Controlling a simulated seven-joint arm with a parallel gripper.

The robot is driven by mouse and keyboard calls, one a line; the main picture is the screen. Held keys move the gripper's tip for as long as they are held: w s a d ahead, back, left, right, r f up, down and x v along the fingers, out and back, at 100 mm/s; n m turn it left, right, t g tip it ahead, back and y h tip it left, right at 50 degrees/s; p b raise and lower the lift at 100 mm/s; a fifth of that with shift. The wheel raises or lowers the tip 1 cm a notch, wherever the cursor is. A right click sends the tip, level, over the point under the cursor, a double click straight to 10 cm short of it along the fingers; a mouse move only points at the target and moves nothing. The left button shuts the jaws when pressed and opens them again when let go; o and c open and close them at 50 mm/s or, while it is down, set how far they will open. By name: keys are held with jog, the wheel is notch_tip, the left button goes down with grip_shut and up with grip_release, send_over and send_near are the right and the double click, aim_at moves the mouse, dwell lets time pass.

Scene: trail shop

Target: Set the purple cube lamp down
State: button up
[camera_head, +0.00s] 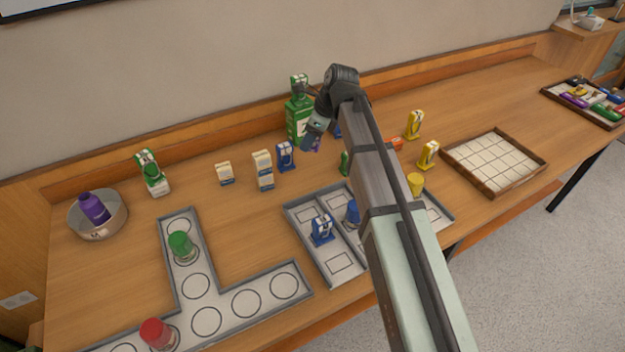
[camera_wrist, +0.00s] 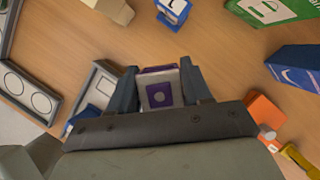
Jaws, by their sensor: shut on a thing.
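The purple cube lamp (camera_wrist: 160,92) has a pale face with a purple square and ring in the middle. It sits between the two fingers of my gripper (camera_wrist: 160,88) in the wrist view, and the gripper is shut on it. In the head view my gripper (camera_head: 312,142) is near the back of the table, in front of a green box, with a bit of purple at its tip. My arm hides part of the table behind it. I cannot tell how high the lamp is above the wood.
A green box (camera_head: 297,118) stands by the back ledge. Blue lamps (camera_head: 285,156), cream boxes (camera_head: 263,170) and an orange item (camera_wrist: 265,112) are close by. Bare wood shows at left.

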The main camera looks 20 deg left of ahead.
aim_at(306, 178)
jog(key=shift+f, duration=6.45)
jog(key=shift+f, duration=0.15)
jog(key=o, duration=1.1)
jog(key=v, duration=1.2)
